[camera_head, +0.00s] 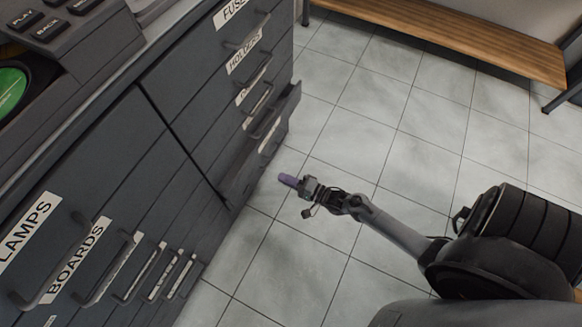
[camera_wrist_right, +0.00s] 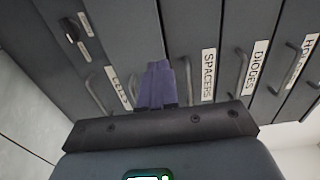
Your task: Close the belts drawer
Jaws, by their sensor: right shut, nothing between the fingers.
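One drawer (camera_head: 288,108) low in the right column of the dark grey cabinet stands pulled out past the fronts around it. Its label is too slanted to read in the head view. In the right wrist view a label that may read BELTS (camera_wrist_right: 118,88) sits just left of my fingers, beside a bar handle (camera_wrist_right: 96,94). My right gripper (camera_head: 288,180) is shut and empty, with its purple fingers pointing at the cabinet. It is in front of and below the open drawer, apart from it in the head view. The purple fingers (camera_wrist_right: 157,84) also show in the right wrist view. My left gripper is out of view.
Drawers labelled LAMPS (camera_head: 28,232) and BOARDS (camera_head: 75,262) fill the left column and look shut. SPACERS (camera_wrist_right: 208,75) and DIODES (camera_wrist_right: 254,68) drawers are right of my fingers. A wooden bench (camera_head: 450,35) stands at the back. The tiled floor (camera_head: 370,115) between is clear.

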